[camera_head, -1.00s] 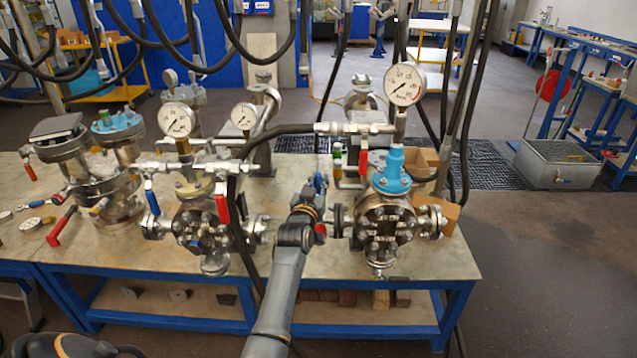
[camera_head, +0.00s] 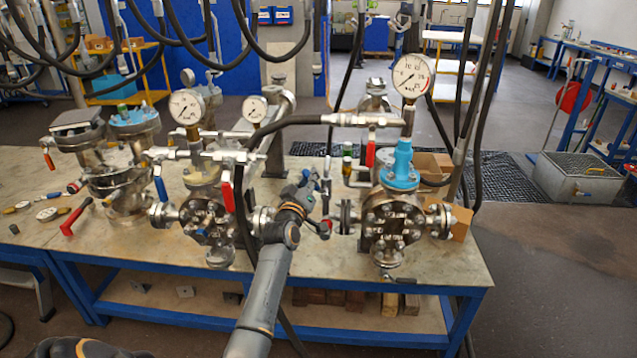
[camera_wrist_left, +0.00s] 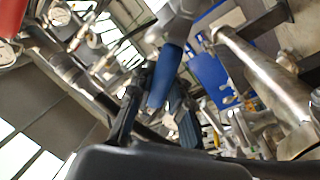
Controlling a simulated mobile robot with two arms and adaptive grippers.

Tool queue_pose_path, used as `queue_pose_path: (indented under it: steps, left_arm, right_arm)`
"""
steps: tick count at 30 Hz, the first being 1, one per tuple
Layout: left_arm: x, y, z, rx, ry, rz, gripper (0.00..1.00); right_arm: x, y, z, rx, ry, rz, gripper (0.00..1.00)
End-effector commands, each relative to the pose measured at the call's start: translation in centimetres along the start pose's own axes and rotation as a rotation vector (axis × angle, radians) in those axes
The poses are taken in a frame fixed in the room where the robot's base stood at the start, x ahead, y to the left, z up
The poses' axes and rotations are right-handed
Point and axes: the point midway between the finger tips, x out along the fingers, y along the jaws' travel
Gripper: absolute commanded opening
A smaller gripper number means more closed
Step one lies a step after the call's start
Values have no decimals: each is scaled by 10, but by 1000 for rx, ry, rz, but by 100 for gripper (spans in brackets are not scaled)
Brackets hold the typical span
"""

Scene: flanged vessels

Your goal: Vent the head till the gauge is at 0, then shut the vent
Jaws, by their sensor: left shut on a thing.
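My left gripper (camera_head: 306,190) is between the two central vessels, beside the right vessel's left side flange. In the left wrist view its fingers (camera_wrist_left: 158,108) are shut on a blue valve handle (camera_wrist_left: 163,82). In the head view the gripper hides most of this handle. The right vessel (camera_head: 393,220) has a light-blue neck (camera_head: 400,165) and a large white dial gauge (camera_head: 412,77) above it. Its needle is too small to read surely. A red lever (camera_head: 370,155) hangs from the pipe beside the neck. My right gripper is not in view.
The left vessel (camera_head: 208,222) carries a gauge (camera_head: 187,107), a blue lever (camera_head: 160,188) and a red lever (camera_head: 226,196). A smaller gauge (camera_head: 256,109) stands behind. Black hoses (camera_head: 290,122) run close to my arm. Open boxes (camera_head: 430,164) stand behind the right vessel.

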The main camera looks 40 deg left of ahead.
Motion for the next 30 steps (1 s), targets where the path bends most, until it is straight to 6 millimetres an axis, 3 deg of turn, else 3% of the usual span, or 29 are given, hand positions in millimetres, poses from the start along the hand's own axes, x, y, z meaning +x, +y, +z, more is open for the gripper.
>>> queue_pose_path:
  steps: [1,13,30]
  left_arm:
    - [-3,-9,10,-45,-4,-6,0]
    - [-8,-37,18,-416,68,-10,0]
    - [-14,-62,38,-864,159,-13,0]
  right_arm:
    - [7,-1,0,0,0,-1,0]
    - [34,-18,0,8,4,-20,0]
    - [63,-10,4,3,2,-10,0]
